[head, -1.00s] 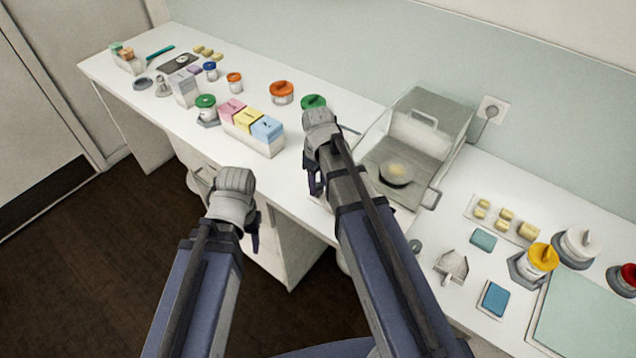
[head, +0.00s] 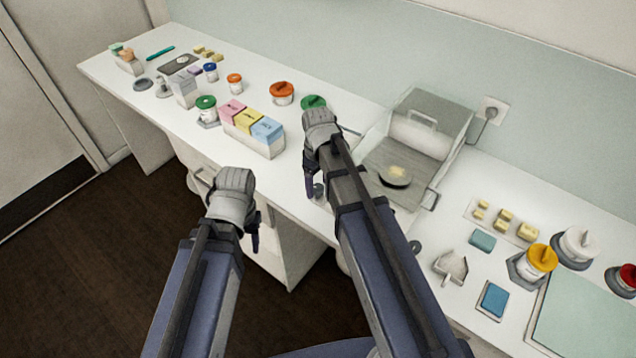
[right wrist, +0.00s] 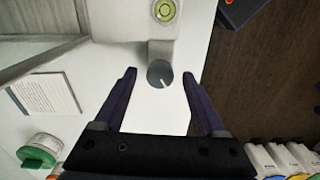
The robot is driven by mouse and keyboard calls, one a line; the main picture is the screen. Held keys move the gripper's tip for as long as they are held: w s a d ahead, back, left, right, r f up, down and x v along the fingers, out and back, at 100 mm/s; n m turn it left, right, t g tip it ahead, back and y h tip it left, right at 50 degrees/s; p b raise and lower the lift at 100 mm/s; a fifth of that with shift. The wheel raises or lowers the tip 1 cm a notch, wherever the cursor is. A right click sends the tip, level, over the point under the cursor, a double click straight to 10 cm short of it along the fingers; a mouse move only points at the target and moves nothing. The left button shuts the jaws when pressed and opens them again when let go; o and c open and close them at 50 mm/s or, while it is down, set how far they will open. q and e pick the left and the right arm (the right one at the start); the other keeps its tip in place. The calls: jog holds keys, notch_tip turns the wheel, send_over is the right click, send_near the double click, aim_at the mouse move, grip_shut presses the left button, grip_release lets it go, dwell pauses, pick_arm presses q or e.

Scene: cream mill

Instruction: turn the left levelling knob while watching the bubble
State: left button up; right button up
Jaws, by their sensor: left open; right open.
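The balance (head: 388,160) with its clear draft shield stands on the bench. Its left levelling knob (head: 319,190) is a dark grey disc at the front left corner, partly hidden by my right arm. In the right wrist view the knob (right wrist: 155,69) shows a white mark pointing down and slightly right. The round green-yellow bubble level (right wrist: 165,10) is just beyond it; exactly where its bubble sits is too small to tell. My right gripper (right wrist: 159,76) is open, its fingers on either side of the knob with gaps. My left gripper (head: 255,238) is open and empty before the bench.
The other knob (head: 415,246) is at the balance's front right. A box of pink, yellow and blue packs (head: 252,132) and a green-lidded jar (head: 313,102) stand left of the balance. A printed card (right wrist: 48,94) lies near my right gripper.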

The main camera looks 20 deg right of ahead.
aim_at(318, 187)
notch_tip(318, 187, up, 7)
jog(key=p, duration=0.7)
jog(key=shift+r, duration=0.2)
jog(key=s+a+f+m+b, duration=0.1)
jog(key=s+a+f+b, duration=0.2)
jog(key=s+a, duration=0.2)
jog(key=s+a+f+m+h+b, duration=0.1)
jog(key=s+a+f+m+b, duration=0.1)
jog(key=s+a, duration=0.3)
jog(key=s+f+b, duration=0.1)
jog(key=s, duration=0.3)
jog(key=shift+f+b, duration=0.25)
jog(key=shift+b, duration=0.05)
dwell(0.9)
